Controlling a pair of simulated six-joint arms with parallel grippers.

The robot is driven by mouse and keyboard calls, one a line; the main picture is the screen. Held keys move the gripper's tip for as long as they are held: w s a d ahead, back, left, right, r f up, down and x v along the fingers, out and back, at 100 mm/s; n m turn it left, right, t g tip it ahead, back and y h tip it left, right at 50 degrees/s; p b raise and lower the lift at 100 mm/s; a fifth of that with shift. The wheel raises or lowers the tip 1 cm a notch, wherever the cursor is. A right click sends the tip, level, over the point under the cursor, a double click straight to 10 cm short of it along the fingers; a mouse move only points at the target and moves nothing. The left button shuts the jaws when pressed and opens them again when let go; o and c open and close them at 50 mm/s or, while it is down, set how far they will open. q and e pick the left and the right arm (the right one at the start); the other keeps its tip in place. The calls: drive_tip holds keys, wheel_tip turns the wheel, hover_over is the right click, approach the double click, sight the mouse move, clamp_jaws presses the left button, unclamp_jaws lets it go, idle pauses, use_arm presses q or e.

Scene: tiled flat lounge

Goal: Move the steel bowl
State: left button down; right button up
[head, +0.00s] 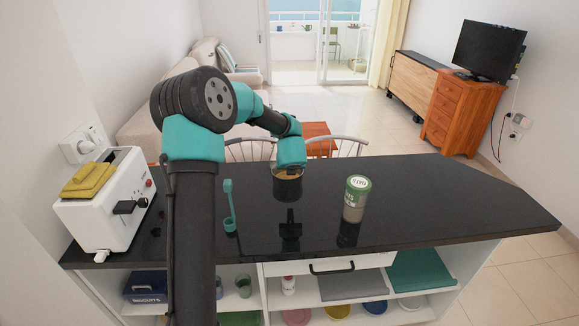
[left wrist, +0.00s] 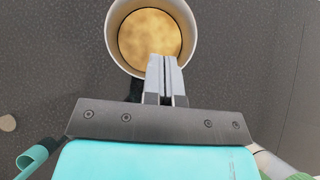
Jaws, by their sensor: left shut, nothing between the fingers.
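The steel bowl (head: 288,187) stands on the dark counter, below the teal wrist of my left arm. In the left wrist view the bowl (left wrist: 110,35) shows from above, with a pale rim and a mottled tan inside. My left gripper (left wrist: 165,62) is shut and empty. Its fingertips overlap the bowl's near rim in that view; I cannot tell whether they touch it. In the head view the fingers cannot be made out clearly. My right gripper is in neither view.
A green-lidded jar (head: 354,198) stands right of the bowl. A white toaster (head: 104,205) with a yellow cloth is at the far left. The counter's right side (head: 450,205) is clear.

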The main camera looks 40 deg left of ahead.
use_arm(q)
drive_tip(key=shift+v, duration=1.15)
